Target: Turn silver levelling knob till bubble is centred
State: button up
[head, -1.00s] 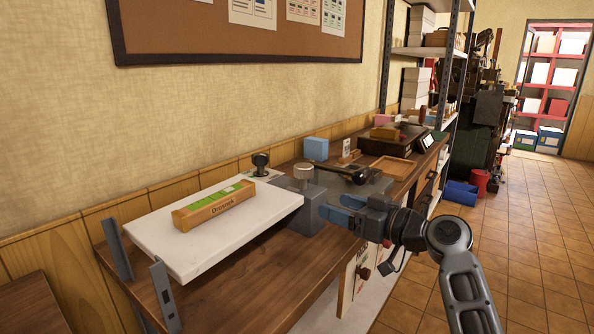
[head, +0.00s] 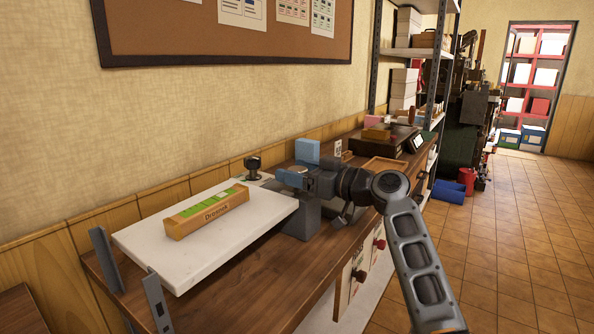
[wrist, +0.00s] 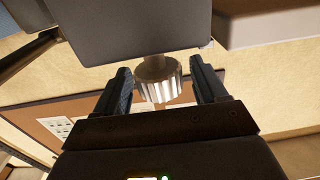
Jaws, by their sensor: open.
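The silver levelling knob (wrist: 158,88) is a ribbed cylinder on a short stem in the wrist view. My gripper (wrist: 160,70) is open, one finger on each side of the knob, with a visible gap on both sides. In the head view my gripper (head: 294,179) is at the grey block (head: 301,221) by the white plate's right end, and it mostly covers the knob there. A wooden spirit level (head: 206,213) with a green top lies on the white plate (head: 185,268). Its bubble is too small to make out.
A black knob (head: 253,165) stands at the plate's back corner. A blue box (head: 307,151) stands on the bench behind my gripper. Grey upright brackets (head: 157,299) stand at the plate's left end.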

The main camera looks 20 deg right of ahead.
jog(key=c, duration=1)
jog(key=shift+o, duration=0.2)
